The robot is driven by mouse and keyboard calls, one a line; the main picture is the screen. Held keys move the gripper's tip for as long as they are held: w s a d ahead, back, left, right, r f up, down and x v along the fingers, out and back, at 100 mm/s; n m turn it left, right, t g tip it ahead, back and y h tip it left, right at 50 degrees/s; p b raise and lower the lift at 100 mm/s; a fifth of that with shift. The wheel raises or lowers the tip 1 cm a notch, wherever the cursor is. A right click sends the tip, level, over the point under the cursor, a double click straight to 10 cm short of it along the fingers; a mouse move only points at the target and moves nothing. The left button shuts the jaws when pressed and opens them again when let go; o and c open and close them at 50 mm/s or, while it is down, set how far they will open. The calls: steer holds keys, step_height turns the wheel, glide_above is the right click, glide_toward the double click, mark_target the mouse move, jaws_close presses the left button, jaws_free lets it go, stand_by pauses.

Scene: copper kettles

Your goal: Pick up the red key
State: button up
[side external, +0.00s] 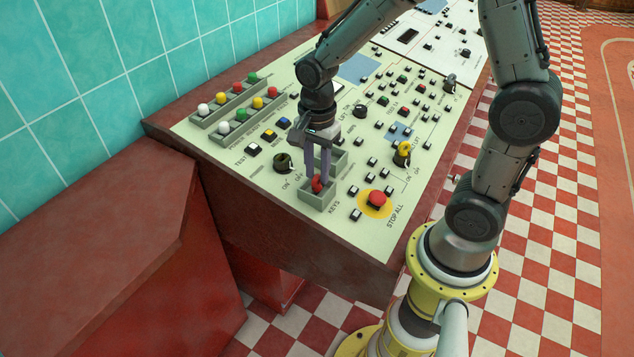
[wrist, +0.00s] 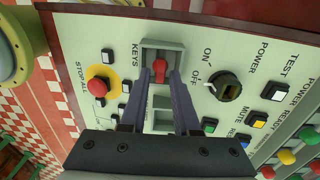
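The red key (side external: 317,184) sits in the front compartment of a grey tray (side external: 318,201) marked KEYS on the control panel. In the wrist view the red key (wrist: 160,70) shows between the fingertips, in the grey tray (wrist: 177,55). My gripper (side external: 317,178) points down over that compartment, with its two purple-grey fingers apart at the key. In the wrist view my gripper (wrist: 160,77) is open, with a narrow gap on each side of the key. I cannot tell whether either finger touches it. The fingers partly hide the tray behind them.
A red stop button (side external: 377,198) on a yellow disc stands right of the tray. A dark rotary knob (side external: 283,162) stands to its left and a yellow knob (side external: 402,152) behind at right. Racks of coloured balls (side external: 238,110) stand near the tiled wall.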

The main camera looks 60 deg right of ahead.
step_height(320, 180, down, 2)
jaws_close()
steer(key=shift+r, duration=0.1)
stand_by(0.5)
